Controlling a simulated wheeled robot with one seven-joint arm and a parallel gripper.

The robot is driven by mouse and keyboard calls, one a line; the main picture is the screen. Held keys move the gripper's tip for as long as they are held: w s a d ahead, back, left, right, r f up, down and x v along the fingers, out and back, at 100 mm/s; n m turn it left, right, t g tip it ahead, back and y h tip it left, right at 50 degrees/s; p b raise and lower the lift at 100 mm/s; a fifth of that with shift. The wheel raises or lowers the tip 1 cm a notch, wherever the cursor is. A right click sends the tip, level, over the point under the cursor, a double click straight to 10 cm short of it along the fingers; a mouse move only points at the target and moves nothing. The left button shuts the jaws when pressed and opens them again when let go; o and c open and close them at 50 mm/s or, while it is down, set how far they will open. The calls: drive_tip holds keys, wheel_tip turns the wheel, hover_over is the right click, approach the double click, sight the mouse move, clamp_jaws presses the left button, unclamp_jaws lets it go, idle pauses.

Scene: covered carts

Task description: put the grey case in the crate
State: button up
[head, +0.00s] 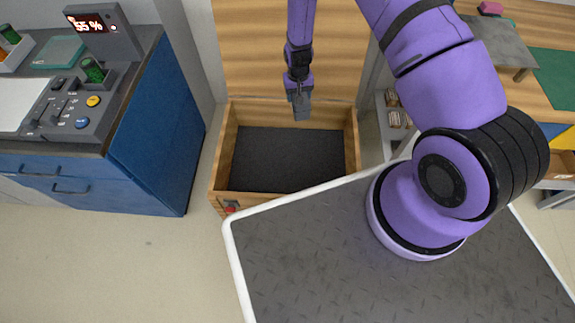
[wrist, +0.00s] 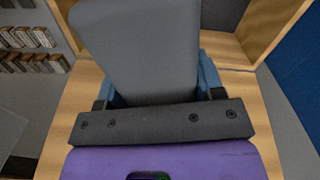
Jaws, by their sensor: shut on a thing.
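My gripper (head: 298,84) hangs pointing down near the back side of the wooden crate in the head view. It is shut on the grey case (wrist: 140,50), a flat, smooth block that fills the upper middle of the wrist view between two blue-grey fingers. In the head view the case (head: 302,105) shows small below the gripper, in front of the crate's back wall. The crate (head: 216,160) is open at the top, with a bare dark floor. Its wooden rim also shows in the wrist view (wrist: 274,30). How high the case is above the crate is unclear.
An upright wooden panel (head: 285,45) stands behind the crate. A blue cabinet (head: 165,125) with a control console stands at left. A shelf (head: 396,118) stands at right. A dark, white-edged deck (head: 310,255) lies in front of the crate.

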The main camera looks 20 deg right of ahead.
drive_tip(key=s+a+f+m, duration=0.1)
drive_tip(key=s+a+f, duration=0.15)
drive_tip(key=f, duration=1.05)
drive_tip(key=m, duration=0.2)
approach(294, 177)
drive_tip(key=shift+d+f, duration=0.1)
drive_tip(key=shift+f, duration=1.7)
drive_tip(key=shift+s+f, duration=0.1)
drive_tip(key=shift+f, duration=0.05)
drive_tip(key=o, duration=1.2)
wheel_tip(294, 177, up, 12)
drive_tip(key=shift+r, duration=0.2)
